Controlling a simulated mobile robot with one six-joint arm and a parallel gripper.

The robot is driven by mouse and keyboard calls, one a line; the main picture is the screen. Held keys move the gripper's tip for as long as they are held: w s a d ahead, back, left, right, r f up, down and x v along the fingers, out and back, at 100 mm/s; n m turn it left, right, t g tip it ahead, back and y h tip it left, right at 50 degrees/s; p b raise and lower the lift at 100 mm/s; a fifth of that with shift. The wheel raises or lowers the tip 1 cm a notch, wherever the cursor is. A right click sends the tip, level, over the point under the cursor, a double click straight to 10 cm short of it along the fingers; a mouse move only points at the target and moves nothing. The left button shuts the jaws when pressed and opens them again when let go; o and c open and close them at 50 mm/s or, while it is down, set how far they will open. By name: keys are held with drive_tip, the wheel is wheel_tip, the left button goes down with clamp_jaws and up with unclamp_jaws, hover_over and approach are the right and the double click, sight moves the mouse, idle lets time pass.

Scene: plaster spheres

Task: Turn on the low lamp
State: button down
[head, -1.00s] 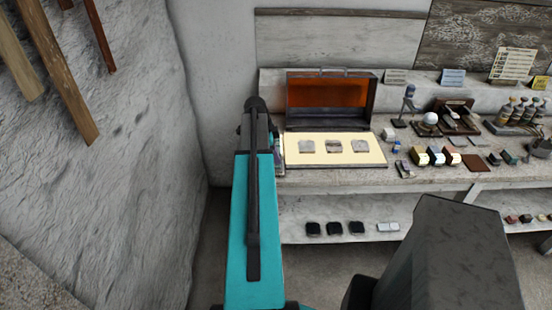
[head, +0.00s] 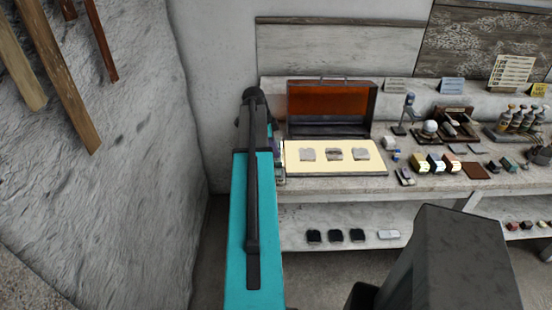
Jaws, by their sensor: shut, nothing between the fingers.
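No thing in the head view can be named for sure as the low lamp. A small grey-purple piece (head: 278,152) shows at the left end of the bench, partly hidden by my arm; I cannot tell what it is. Right of it lies a cream panel (head: 300,168) with three grey plaster pieces, before an open case with an orange-brown lid lining (head: 330,101). A small grey stand with a rounded head (head: 409,107) is farther right. My teal and dark arm reaches up left of the panel. My gripper is not visible, likely behind the arm.
The bench (head: 345,186) runs right, crowded with a white ball (head: 430,126), small blocks (head: 436,162) and bottles (head: 517,118). Several small items lie on the lower shelf (head: 300,212). A rough wall (head: 110,200) with wooden strips stands close on the left.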

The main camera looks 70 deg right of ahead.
wheel_tip(320, 180, up, 7)
drive_tip(key=w+d+b, duration=0.1)
drive_tip(key=w+b, duration=0.1)
drive_tip(key=shift+w, duration=0.4)
idle(0.5)
